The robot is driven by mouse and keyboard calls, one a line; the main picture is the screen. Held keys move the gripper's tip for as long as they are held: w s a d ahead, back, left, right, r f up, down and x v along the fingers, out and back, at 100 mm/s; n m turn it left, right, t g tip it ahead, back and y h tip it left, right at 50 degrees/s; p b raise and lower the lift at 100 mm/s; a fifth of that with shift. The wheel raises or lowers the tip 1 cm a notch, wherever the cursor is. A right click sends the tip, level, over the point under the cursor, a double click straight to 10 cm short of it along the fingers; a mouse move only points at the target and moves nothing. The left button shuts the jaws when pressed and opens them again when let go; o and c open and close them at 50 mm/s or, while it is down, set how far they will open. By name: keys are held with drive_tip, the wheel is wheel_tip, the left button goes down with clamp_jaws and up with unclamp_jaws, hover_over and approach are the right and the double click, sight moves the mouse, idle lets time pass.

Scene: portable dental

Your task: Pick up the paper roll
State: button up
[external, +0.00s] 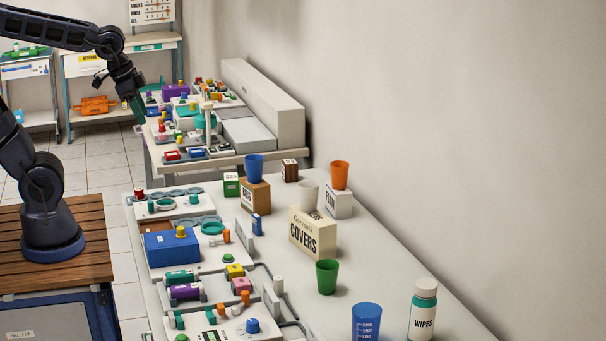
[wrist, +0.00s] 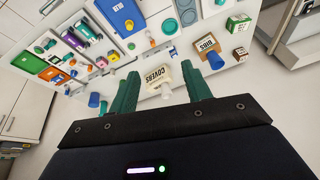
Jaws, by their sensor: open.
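I cannot pick out a paper roll with certainty in either view. A small white cylinder (external: 278,284) stands by the trays on the near counter in the external view; I cannot tell whether it is the roll. My gripper (external: 137,113) hangs at the upper left in the external view, above and apart from the counters. In the wrist view my gripper (wrist: 160,70) has its two green fingers spread, with nothing held between them. The covers box (wrist: 157,76) shows beyond the fingers, partly hidden.
The near counter (external: 375,245) bears the covers box (external: 312,232), a green cup (external: 327,276), a blue measuring cup (external: 366,322), a wipes bottle (external: 422,312) and an orange cup (external: 340,175) on a box. A second crowded bench (external: 190,165) stands behind. A wall borders the right.

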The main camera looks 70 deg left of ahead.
drive_tip(key=w+d+f+m, duration=0.4)
drive_tip(key=w+d, duration=0.1)
drive_tip(key=w, duration=0.5)
drive_tip(key=m+g+h, duration=0.4)
drive_tip(key=m+h, duration=0.1)
drive_tip(key=m, duration=0.6)
approach(278, 278)
drive_tip(key=f, duration=0.2)
drive_tip(key=x, duration=0.4)
drive_tip(key=shift+w+d+f, duration=0.15)
drive_tip(key=shift+w+f, duration=0.2)
drive_tip(key=shift+w, duration=0.05)
drive_tip(key=shift+s+d+x, duration=0.15)
drive_tip(key=shift+x, duration=1.2)
drive_tip(key=shift+s+d+x, duration=0.15)
drive_tip(key=shift+d+x, duration=0.05)
drive_tip(key=shift+x, duration=1.1)
drive_tip(key=shift+r, duration=0.15)
drive_tip(key=c, duration=1.1)
